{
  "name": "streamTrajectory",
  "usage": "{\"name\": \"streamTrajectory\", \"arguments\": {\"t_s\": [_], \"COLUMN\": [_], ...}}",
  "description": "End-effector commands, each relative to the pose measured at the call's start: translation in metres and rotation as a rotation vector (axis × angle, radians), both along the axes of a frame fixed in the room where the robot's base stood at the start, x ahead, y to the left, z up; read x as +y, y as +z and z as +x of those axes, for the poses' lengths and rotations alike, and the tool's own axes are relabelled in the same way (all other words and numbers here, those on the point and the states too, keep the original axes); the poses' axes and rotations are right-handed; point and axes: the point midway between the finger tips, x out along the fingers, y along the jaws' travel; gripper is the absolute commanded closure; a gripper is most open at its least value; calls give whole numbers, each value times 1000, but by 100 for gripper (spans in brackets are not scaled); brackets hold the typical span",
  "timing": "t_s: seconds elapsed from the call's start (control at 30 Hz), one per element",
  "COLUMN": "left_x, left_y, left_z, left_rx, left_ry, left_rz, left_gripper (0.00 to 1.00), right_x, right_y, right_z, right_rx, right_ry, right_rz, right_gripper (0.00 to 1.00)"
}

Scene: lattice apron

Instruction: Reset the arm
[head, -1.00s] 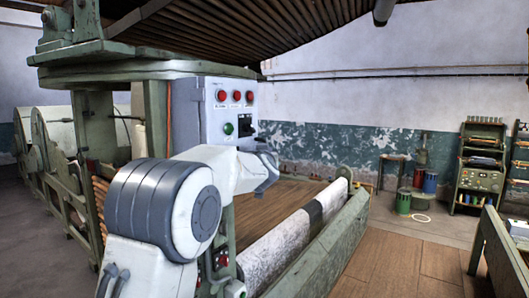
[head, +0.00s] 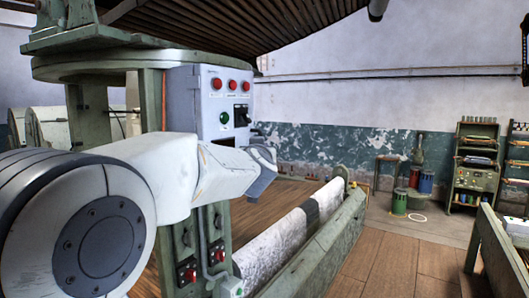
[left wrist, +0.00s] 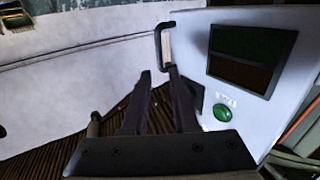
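My left arm reaches in from the left in the head view, with its elbow large at the lower left. My left gripper (head: 262,160) is beside the grey control box (head: 205,105), mostly hidden by the wrist. In the left wrist view its dark fingers (left wrist: 158,72) stand apart with a gap between them. A black handle (left wrist: 160,40) at the edge of a pale panel (left wrist: 185,60) shows just beyond the fingertips; whether they touch it I cannot tell. The panel also carries a green button (left wrist: 222,112) and a dark window (left wrist: 250,60). My right gripper is out of view.
A green machine frame (head: 150,100) stands close at the left. A long roller with pale cloth (head: 285,235) lies beside a green rail (head: 320,245). Wooden floor (head: 410,255) is open at the right, before a shelf rack (head: 475,170) and drums (head: 425,182).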

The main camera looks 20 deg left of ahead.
Motion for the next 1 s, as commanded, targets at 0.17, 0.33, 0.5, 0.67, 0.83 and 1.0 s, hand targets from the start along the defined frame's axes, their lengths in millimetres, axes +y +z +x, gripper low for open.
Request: {"name": "streamTrajectory", "arguments": {"t_s": [0.17, 0.33, 0.5, 0.67, 0.83, 1.0], "left_x": [-6, -63, -148, -208, -239, -235], "left_y": [-6, -56, -145, -232, -324, -408], "left_z": [0, -11, -52, -117, -205, -302], "left_rx": [10, 104, 308, 549, 841, 1156], "left_ry": [-19, -187, -446, -643, -788, -853], "left_rz": [-3, -21, -48, -58, -31, 44], "left_gripper": [73, 73, 73, 73, 73, 73], "right_x": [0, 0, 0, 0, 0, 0], "right_y": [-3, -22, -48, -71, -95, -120], "right_z": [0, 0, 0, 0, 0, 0], "right_rx": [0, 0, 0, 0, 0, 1], "right_ry": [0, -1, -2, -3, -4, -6], "right_rz": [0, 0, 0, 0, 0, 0], "right_gripper": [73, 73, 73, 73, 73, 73]}}
